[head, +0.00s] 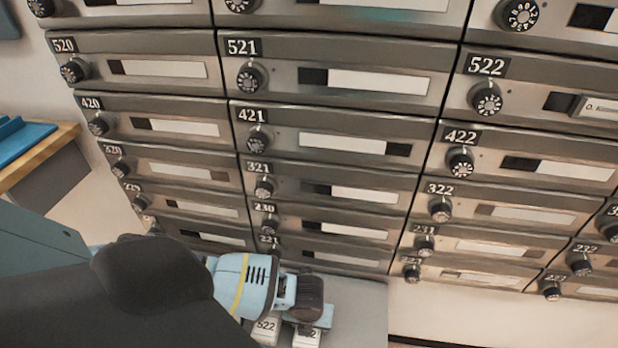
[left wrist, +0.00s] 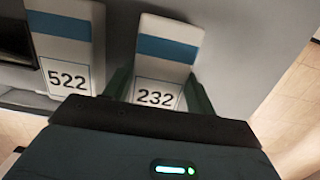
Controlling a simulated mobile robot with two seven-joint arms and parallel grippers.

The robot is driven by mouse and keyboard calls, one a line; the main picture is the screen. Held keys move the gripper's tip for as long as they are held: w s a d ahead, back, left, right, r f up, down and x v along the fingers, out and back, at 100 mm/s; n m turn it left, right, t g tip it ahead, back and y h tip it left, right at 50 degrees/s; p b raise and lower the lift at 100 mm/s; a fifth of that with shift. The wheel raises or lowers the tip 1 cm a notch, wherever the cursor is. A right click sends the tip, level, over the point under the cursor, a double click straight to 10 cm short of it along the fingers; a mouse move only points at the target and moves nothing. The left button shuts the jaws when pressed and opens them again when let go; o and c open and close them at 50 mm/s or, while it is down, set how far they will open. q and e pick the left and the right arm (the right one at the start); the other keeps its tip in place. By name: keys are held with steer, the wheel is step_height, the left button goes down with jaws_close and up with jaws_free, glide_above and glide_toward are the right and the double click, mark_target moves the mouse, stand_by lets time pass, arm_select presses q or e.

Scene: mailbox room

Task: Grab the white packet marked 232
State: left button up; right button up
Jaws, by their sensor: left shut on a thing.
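The white packet marked 232 (left wrist: 170,50) has a blue band and stands between the two fingers of my left gripper (left wrist: 160,92) in the left wrist view. The fingers are shut on its sides. In the head view my left gripper (head: 312,318) is at the bottom centre. There it hides most of the 232 packet (head: 307,340), and only its lower end with part of the number shows. My right gripper is in neither view.
A similar white packet marked 522 (left wrist: 68,50) stands just left of the held one; it also shows in the head view (head: 266,329). A grey surface (head: 360,312) lies below the wall of numbered mailboxes (head: 330,145). A wooden-edged table (head: 40,155) with a blue tray is at the left.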

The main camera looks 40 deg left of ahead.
arm_select(q)
step_height(320, 180, up, 9)
steer(key=shift+w+f+p, duration=0.1)
steer(key=shift+f+p, duration=0.1)
steer(key=shift+p, duration=0.75)
steer(key=shift+r, duration=0.6)
